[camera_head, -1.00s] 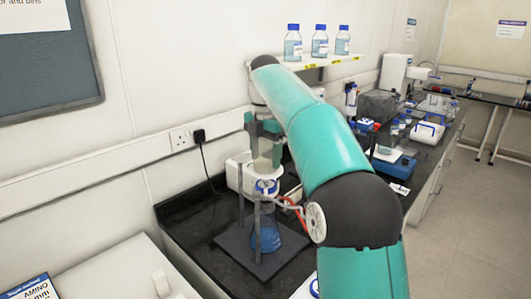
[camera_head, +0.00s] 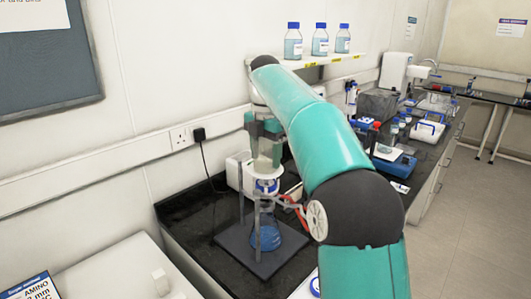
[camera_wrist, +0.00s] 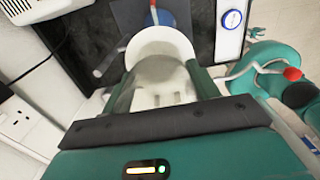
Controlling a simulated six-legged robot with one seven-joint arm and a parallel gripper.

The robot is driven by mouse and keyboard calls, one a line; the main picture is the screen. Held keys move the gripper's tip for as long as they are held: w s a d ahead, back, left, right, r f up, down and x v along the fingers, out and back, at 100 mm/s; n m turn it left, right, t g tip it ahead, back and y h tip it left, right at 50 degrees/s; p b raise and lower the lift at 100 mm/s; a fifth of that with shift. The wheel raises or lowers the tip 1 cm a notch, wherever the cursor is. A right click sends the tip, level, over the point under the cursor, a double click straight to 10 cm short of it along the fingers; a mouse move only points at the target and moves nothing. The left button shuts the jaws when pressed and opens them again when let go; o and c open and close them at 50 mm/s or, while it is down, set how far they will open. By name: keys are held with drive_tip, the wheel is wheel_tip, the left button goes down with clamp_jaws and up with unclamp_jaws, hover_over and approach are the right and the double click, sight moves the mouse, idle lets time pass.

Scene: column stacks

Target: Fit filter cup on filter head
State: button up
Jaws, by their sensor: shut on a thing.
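My gripper (camera_head: 265,128) is shut on the clear filter cup (camera_head: 266,152), which it holds upright above the flask. In the wrist view my gripper (camera_wrist: 158,88) has its two dark green fingers on either side of the translucent cup (camera_wrist: 158,72). The white filter head (camera_head: 264,172) is directly below the cup, on top of the flask (camera_head: 265,237) with blue liquid. The cup's lower edge looks very close to the filter head. I cannot tell whether they touch or are fully seated.
The flask stands on a dark stand base (camera_head: 245,257) with upright rods. A white box (camera_head: 234,172) is behind it. A red clamp handle (camera_head: 301,219) is close to my arm. Blue-capped bottles (camera_head: 319,40) stand on the shelf above.

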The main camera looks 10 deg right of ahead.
drive_tip(key=shift+f, duration=1.25)
idle(1.2)
drive_tip(key=o, duration=1.4)
wheel_tip(320, 180, up, 9)
idle(0.7)
